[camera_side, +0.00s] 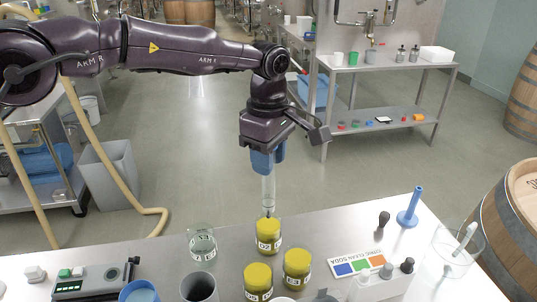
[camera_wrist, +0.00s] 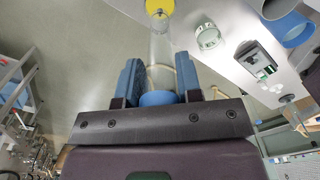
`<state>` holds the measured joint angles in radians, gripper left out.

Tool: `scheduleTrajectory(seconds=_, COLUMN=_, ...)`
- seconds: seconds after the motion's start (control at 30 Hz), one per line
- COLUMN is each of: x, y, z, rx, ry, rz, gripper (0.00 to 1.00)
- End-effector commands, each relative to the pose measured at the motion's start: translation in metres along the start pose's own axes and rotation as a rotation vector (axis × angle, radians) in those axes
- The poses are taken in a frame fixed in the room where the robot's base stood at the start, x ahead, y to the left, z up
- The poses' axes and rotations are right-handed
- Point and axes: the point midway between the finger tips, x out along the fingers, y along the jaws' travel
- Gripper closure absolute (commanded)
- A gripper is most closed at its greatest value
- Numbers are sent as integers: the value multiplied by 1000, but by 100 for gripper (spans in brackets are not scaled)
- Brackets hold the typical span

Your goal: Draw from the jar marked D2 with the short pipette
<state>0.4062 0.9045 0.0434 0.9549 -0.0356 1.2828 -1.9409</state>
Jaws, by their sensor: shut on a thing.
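My gripper (camera_side: 267,160) is shut on a clear pipette (camera_side: 268,188) by its blue top and holds it upright, tip down. In the wrist view the blue top (camera_wrist: 158,98) sits between my blue fingers (camera_wrist: 157,85). The pipette's narrow tip is at the top of the farthest yellow-topped jar (camera_side: 268,236), also seen in the wrist view (camera_wrist: 160,6). I cannot tell whether the tip is inside it. Two more yellow jars, a left one (camera_side: 257,281) and a right one (camera_side: 297,268), stand nearer the camera. The jar labels are too small to read surely.
A colour card (camera_side: 358,264), a blue stand (camera_side: 408,217) and a large beaker (camera_side: 446,258) are to the right. A device (camera_side: 90,281) lies at the left.

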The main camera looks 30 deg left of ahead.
Motion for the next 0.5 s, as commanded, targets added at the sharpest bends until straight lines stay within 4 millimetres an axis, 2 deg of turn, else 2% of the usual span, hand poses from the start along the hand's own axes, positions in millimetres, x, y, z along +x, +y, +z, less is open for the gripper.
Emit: scheduleTrajectory(seconds=0.5, x=30, y=0, z=0, rx=0, ry=2, rz=-2, gripper=90)
